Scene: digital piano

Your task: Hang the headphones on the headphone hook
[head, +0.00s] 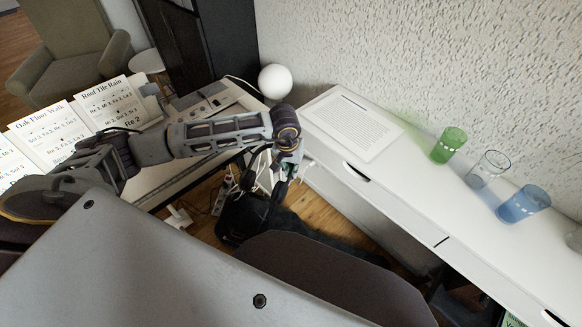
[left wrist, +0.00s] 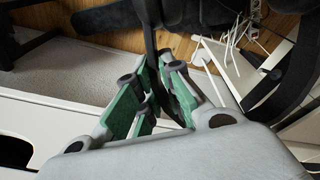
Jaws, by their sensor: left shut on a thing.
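My left gripper (head: 286,165) is at the end of my left arm, in the gap between the piano and the white desk. In the left wrist view its green-padded fingers (left wrist: 160,95) are shut on a thin black band, which I take to be part of the headphones (left wrist: 150,38). Larger black parts show beyond the fingers at the top of that view; whether they all belong to the headphones I cannot tell. In the head view the headphones are mostly hidden by my gripper and hard to separate from dark things below. I cannot make out the headphone hook. My right gripper is not in view.
The piano with song sheets (head: 105,103) is at left. The white desk (head: 400,175) along the wall holds a printed sheet (head: 352,125), a green glass (head: 449,146), a clear glass (head: 488,168) and a blue glass (head: 523,203). A white globe (head: 275,81) stands behind. Cables and a power strip (head: 222,195) lie below.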

